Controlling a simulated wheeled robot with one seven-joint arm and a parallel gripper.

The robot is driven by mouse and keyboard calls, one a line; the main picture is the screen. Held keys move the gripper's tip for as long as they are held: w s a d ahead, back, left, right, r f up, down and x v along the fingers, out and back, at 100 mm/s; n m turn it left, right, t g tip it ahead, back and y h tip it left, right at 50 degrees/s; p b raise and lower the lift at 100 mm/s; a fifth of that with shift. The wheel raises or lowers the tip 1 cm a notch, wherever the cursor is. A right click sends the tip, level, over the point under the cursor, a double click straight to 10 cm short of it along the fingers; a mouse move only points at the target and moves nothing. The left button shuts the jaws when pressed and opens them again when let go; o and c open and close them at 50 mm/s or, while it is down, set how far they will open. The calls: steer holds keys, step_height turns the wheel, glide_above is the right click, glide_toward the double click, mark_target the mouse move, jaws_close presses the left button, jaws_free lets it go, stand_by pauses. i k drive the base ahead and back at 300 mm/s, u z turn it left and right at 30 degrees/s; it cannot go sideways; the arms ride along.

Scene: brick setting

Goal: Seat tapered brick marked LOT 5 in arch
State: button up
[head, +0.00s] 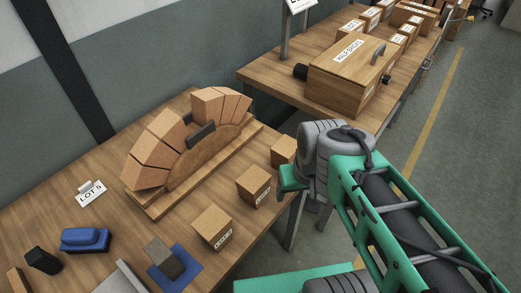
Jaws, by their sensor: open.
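An arch of pale tapered bricks (159,149) stands on a round-topped wooden form (204,159) on the near table. A gap shows between its left and right runs of bricks near the top. A dark grey piece (201,134) sits at the form's upper edge by the gap. Three loose bricks stand apart along the table's right side: a near one (212,227), a middle one (254,186) and a far one (283,150). The near and middle ones bear white labels too small to read. A white card (90,193) reads LOT 5. My gripper's fingers do not show.
A blue block (85,240), a black piece (43,261) and a grey block on a blue mat (187,257) lie at the front left. A second table behind holds a labelled wooden box (347,73) and several smaller boxes. My green arm covers the right.

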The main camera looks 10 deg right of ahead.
mark_target(158, 175)
steer(key=k, duration=0.5)
steer(key=z, duration=1.35)
steer(key=i, duration=1.5)
steer(key=u, duration=4.4)
